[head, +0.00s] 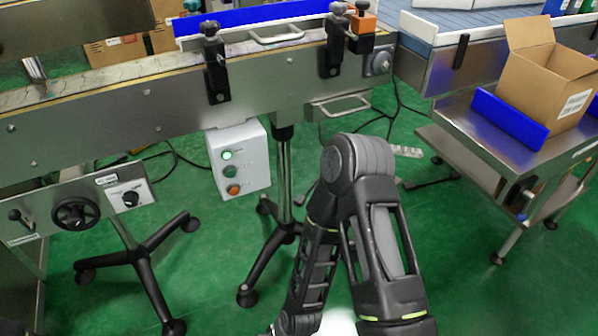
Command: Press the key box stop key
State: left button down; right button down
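The key box (256,155) is a pale grey box hung under the front of the conveyor, left of the middle in the head view. Its face has a column of round keys. The top key (227,155) glows green and white, and a dark green key (230,171) sits below it. The orange-red bottom key (233,189) looks like the stop key; no lettering is readable. One of my black arms stands folded right of the box, apart from it. Its lower end runs to the bottom edge. Neither gripper shows.
The conveyor (130,122) with its steel side runs above the box. A wheeled stand (284,180) stands just right of the box. A control panel (150,191) with knobs is at left. A steel table (470,122) with an open carton (535,85) is at right.

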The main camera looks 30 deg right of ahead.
aim_at(234, 192)
jog(key=l, duration=0.55)
jog(key=k+l, duration=0.15)
jog(key=l, duration=0.9)
jog(key=k, duration=0.05)
